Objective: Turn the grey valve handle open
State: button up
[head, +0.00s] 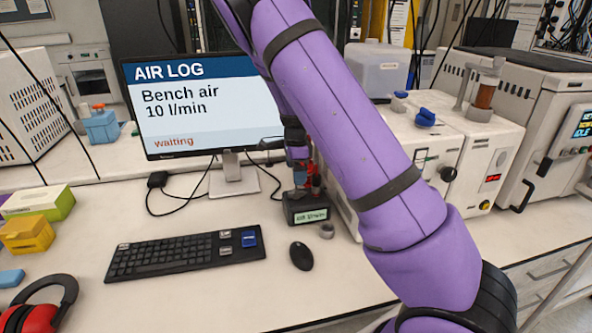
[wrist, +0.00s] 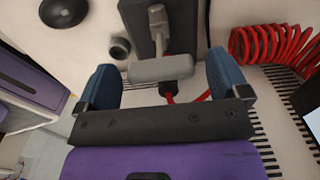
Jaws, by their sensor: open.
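In the wrist view the grey valve handle (wrist: 160,69) is a short crossbar on a pale stem, in front of a dark block. My gripper (wrist: 160,72) is open, with one blue-padded finger on each side of the handle. Gaps show between the handle's ends and both fingers. In the head view my gripper (head: 297,150) is small and partly hidden by my purple arm, above a dark unit (head: 307,205) with a lit display. The display's reading is too small to read surely. I cannot make out the handle there.
A monitor (head: 205,105) reads "Bench air 10 l/min" and "waiting". A keyboard (head: 185,253) and mouse (head: 301,256) lie in front. White reactor units (head: 490,150) stand at the right. A coiled red hose (wrist: 265,50) lies right of the handle.

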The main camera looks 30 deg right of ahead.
jog(key=c, duration=0.9)
jog(key=shift+c, duration=0.2)
jog(key=shift+n, duration=0.3)
jog(key=n, duration=0.3)
jog(key=shift+n, duration=0.4)
jog(key=n, duration=0.4)
jog(key=shift+n, duration=0.3)
jog(key=n, duration=0.4)
jog(key=shift+n, duration=2.4)
